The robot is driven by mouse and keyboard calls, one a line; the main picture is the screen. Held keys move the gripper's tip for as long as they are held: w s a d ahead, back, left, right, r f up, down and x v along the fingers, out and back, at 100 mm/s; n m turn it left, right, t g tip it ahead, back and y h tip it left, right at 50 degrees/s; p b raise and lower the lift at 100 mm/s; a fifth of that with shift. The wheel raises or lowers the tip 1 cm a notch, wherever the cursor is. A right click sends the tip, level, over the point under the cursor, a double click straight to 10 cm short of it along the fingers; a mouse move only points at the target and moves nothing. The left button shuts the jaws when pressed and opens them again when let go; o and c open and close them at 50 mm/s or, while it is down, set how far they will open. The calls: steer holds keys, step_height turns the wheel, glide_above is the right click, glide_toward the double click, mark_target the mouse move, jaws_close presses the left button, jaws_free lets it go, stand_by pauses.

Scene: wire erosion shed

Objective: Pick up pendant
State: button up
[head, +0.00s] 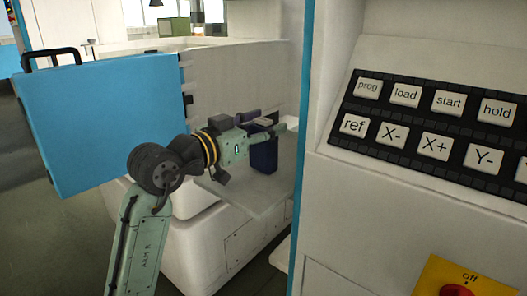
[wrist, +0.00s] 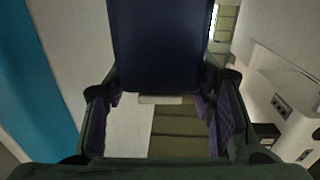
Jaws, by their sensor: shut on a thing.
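The pendant (head: 264,156) appears to be the dark blue, box-shaped thing at the end of my arm in the head view. It hangs roughly upright above a pale ledge inside the machine opening. My gripper (head: 266,127) is shut on its upper part. In the wrist view the pendant (wrist: 160,45) fills the top middle as a plain dark blue face, between my gripper's two fingers (wrist: 160,88) with purple pads. Its far side is hidden, and I cannot tell whether its lower end touches the ledge.
A blue door panel (head: 100,120) with a black handle stands open left of my arm. A control console (head: 430,130) with labelled keys and a red button (head: 457,291) on yellow fills the right. The pale ledge (head: 240,195) lies below my gripper.

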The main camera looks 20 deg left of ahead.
jaws_close()
